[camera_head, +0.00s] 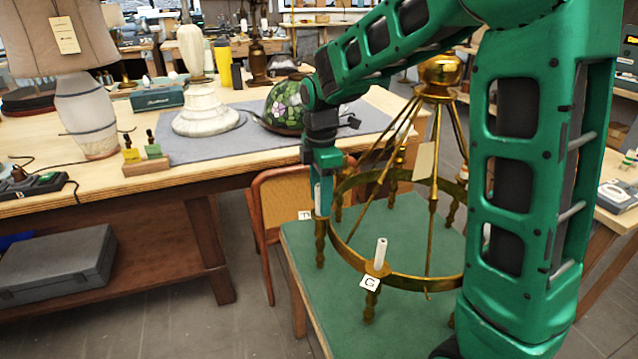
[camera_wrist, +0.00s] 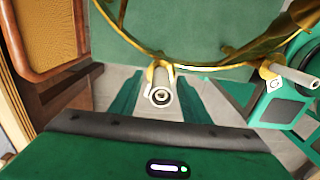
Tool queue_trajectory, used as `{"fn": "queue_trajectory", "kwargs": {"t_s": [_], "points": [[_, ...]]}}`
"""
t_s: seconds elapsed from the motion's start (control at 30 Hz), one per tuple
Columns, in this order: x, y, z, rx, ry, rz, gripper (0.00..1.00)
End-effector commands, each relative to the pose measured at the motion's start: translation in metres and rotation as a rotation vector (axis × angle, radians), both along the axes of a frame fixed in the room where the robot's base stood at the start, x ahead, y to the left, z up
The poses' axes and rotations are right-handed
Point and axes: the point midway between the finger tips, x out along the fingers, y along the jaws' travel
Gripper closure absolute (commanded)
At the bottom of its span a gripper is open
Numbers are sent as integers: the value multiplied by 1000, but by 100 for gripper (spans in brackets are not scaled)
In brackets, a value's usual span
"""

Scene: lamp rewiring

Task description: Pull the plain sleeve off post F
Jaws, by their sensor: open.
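A brass ring chandelier (camera_head: 403,278) stands on a green-topped table, with candle posts around its ring. My gripper (camera_head: 321,190) points down over the ring's left post in the head view. A pale sleeve (camera_wrist: 161,94) stands on that post and shows nearly end-on in the wrist view, with a hollow top. My gripper's green fingers (camera_wrist: 159,80) are open, one on each side of the sleeve; contact cannot be told. A small tag (camera_head: 304,215) by this post is partly hidden, and its letter is unclear.
A post tagged G (camera_head: 370,283) carries another white sleeve (camera_head: 381,252) to the right; this sleeve also shows in the wrist view (camera_wrist: 297,75). An orange-backed chair (camera_head: 283,210) stands close by on the left. A workbench with lamps lies behind.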

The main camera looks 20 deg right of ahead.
Motion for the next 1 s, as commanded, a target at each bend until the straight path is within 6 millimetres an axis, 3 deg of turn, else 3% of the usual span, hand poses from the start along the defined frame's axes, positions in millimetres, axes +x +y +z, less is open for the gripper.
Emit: {"fn": "queue_trajectory", "kwargs": {"t_s": [0.13,0.47,0.63,1.0], "points": [[0,0,-9,0,1,-1,57],[0,0,-11,0,-1,-1,57],[0,0,-11,0,-1,-1,98],[1,-1,-9,0,-2,-1,100]]}}
